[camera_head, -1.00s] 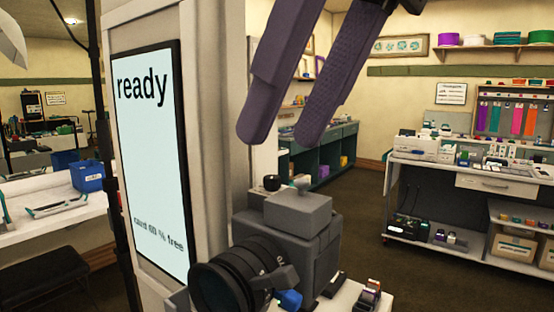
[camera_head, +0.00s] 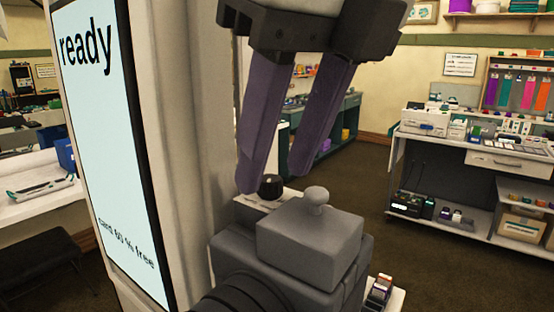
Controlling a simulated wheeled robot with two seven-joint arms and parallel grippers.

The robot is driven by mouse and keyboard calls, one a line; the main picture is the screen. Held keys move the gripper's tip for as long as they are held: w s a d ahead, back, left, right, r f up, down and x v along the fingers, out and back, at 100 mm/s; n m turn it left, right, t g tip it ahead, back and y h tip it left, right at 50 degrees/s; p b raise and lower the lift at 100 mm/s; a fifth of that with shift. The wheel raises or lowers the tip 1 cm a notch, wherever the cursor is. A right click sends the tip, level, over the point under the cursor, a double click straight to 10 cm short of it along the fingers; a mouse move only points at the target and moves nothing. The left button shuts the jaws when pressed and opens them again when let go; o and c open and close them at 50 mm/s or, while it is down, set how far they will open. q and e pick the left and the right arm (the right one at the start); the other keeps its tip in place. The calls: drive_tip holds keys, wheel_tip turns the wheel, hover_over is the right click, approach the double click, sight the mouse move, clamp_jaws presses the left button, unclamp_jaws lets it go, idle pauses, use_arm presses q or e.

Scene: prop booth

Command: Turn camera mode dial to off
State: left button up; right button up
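The grey camera (camera_head: 308,245) stands in the lower middle, its dark lens (camera_head: 240,298) cut off by the bottom edge. A pale grey rounded knob (camera_head: 317,197) sits on its top block. A round black dial (camera_head: 270,188) sits on a white surface just behind the camera, with no readable markings. I cannot tell which is the mode dial. My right gripper (camera_head: 280,178) points down with purple fingers apart and empty, its tips around or just above the black dial in the picture. Contact cannot be told. My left gripper is out of view.
A tall pale post with a lit screen (camera_head: 108,150) reading "ready" stands close on the left. Small items (camera_head: 380,289) lie on a white surface right of the camera. A loaded workbench (camera_head: 475,160) is farther right, with open floor before it.

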drive_tip(key=shift+w+a+f, duration=0.1)
drive_tip(key=shift+w+f, duration=0.05)
drive_tip(key=shift+f, duration=0.25)
drive_tip(key=shift+w+a+f, duration=0.1)
drive_tip(key=shift+f, duration=0.15)
clamp_jaws()
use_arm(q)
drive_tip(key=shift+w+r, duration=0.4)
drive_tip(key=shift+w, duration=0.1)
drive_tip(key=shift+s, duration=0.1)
use_arm(e)
drive_tip(key=n, duration=0.2)
drive_tip(key=n+g+y+p, duration=0.1)
drive_tip(key=n, duration=0.2)
drive_tip(key=shift+w+r+n+g+p, duration=0.1)
drive_tip(key=shift+w+n+g+p, duration=0.2)
drive_tip(key=shift+p, duration=0.1)
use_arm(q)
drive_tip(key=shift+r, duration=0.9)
use_arm(e)
drive_tip(key=n+g, duration=0.1)
drive_tip(key=n, duration=0.2)
drive_tip(key=n+g, duration=0.1)
drive_tip(key=n, duration=0.2)
drive_tip(key=shift+w+d+y, duration=0.2)
drive_tip(key=shift+y, duration=0.2)
drive_tip(key=shift+n+g, duration=0.3)
